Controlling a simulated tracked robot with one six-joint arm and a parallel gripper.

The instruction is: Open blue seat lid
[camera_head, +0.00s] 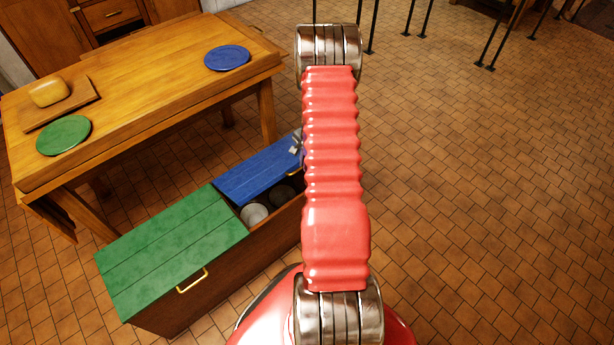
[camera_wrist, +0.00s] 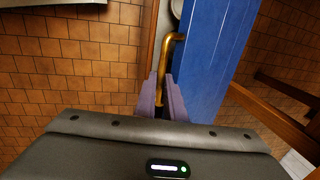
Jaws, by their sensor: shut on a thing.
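The blue seat lid (camera_head: 254,174) is on the far half of the bench in the head view. It is tilted up part way, and round pale things show in the opening under its front edge. In the wrist view the blue lid (camera_wrist: 212,55) fills the upper right, with its brass handle (camera_wrist: 168,52) along its edge. My gripper (camera_wrist: 163,82) is shut on this handle, its purple fingers on either side of it. In the head view my red arm hides most of the gripper and the lid's right end.
The green lid (camera_head: 175,250) on the near half of the bench lies shut. A wooden table (camera_head: 150,85) stands close behind the bench, with a blue plate (camera_head: 227,58), a green plate (camera_head: 64,135) and a board (camera_head: 60,106) on it.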

